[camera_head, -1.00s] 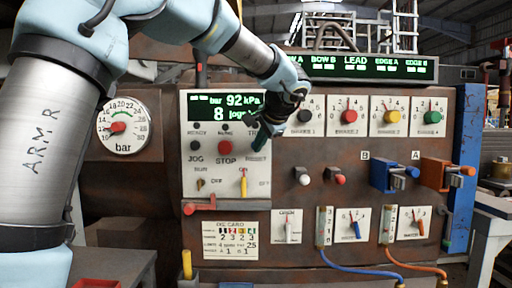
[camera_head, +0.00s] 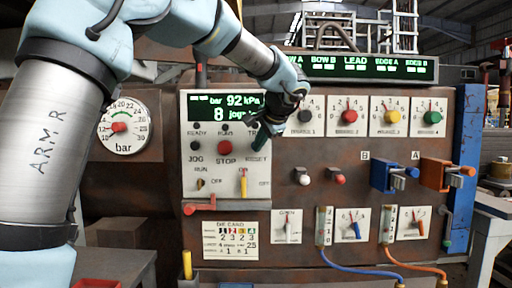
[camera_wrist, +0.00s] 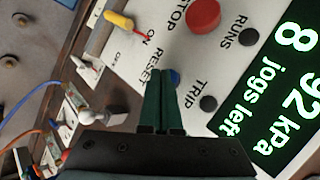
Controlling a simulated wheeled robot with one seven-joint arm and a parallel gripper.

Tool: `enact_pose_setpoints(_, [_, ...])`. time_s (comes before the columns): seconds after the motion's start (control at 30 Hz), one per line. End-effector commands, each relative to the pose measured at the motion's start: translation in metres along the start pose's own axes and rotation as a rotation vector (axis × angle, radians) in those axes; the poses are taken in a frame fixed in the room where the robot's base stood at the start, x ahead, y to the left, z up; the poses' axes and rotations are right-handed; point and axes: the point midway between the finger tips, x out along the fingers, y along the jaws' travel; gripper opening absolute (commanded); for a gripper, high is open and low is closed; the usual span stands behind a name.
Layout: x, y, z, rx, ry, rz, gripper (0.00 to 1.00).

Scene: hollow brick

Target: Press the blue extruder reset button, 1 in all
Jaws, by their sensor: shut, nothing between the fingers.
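The blue reset button (camera_wrist: 175,77) shows in the wrist view beside the RESET label, partly hidden behind the tips of my gripper (camera_wrist: 164,72). My gripper is shut and empty, its two dark green fingers side by side. The tips overlap the button's edge in this view; I cannot tell whether they touch it. In the head view my gripper (camera_head: 257,146) is in front of the control panel (camera_head: 205,175), just above the RESET label, and hides the button.
The red stop button (camera_head: 225,148) is left of my gripper, with the black jog button (camera_head: 195,146) further left. The yellow-handled run switch (camera_head: 243,184) is below. The display (camera_head: 220,109) reads 92 kPa and 8 jogs. Black knob (camera_head: 305,116) is to the right.

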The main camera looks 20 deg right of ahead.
Motion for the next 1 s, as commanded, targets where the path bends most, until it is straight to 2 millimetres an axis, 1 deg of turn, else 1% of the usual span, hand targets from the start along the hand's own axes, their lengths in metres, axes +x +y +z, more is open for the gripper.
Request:
enact_pose_setpoints(0.53, [0.002, -0.001, -0.001, 0.0, 0.001, 0.0, 0.0])
enact_pose_setpoints(1.0, [-0.01, 0.007, 0.008, 0.0, 0.0, 0.0, 0.0])
